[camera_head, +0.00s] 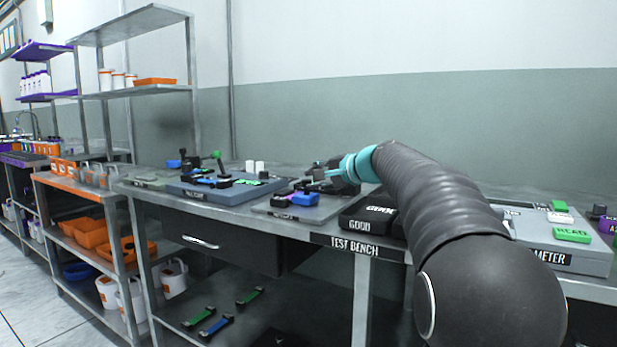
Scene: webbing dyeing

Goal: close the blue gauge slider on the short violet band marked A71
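A bright blue block with a small violet part beside it, which may be the gauge slider (303,199) and the end of the short violet band (282,201), sits on a grey plate (322,211) on the bench. Both are tiny here, and I cannot read an A71 mark or tell how far the slider stands open. My gripper (322,173), beyond the teal wrist ring, is above and behind the blue block. It looks apart from it. Its fingers are small and partly hidden, so their opening cannot be made out.
Left of the plate is a blue-grey board (180,190) with clamps and a green-knobbed lever (217,158). A black GOOD tray (360,222) lies right of it, near my arm. A meter box (588,257) stands at far right.

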